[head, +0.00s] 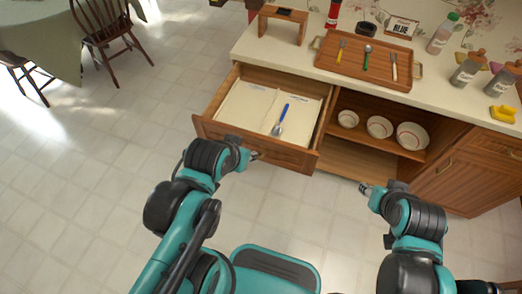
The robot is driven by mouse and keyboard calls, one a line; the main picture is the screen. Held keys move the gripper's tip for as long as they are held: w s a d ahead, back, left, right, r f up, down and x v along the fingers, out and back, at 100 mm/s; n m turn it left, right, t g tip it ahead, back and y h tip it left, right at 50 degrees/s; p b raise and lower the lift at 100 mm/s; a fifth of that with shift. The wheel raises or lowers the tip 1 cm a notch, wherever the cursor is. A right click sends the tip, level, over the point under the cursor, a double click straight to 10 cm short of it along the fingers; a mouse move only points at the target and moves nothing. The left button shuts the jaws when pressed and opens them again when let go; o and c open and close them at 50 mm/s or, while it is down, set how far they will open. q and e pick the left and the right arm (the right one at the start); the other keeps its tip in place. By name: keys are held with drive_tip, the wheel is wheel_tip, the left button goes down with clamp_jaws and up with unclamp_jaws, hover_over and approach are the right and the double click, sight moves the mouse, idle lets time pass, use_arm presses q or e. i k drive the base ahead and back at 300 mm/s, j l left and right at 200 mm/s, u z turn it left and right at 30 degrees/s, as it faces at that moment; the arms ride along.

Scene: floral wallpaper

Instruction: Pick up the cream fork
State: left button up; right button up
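A utensil with a cream handle (394,70), which looks like the fork, lies at the right of a wooden tray (330,66) on the counter. Its head is small in the picture. My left gripper (254,155) is at the front of the open drawer (212,128), close to its face; I cannot tell whether it touches the drawer or how its fingers stand. My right gripper (364,187) is in front of the open shelf, low and well away from the tray, with nothing visible in it. Its fingers are too small to read.
A yellow utensil (340,48) and a green-handled spoon (366,57) share the tray. A blue-handled spoon (280,120) lies in the drawer. Bowls (379,127) stand on the shelf. Bottles (442,35) and jars (467,70) line the counter's right.

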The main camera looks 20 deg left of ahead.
sight(394, 67)
drive_tip(key=i+l, duration=0.7)
drive_tip(key=l, duration=0.15)
drive_tip(key=l+z, duration=0.05)
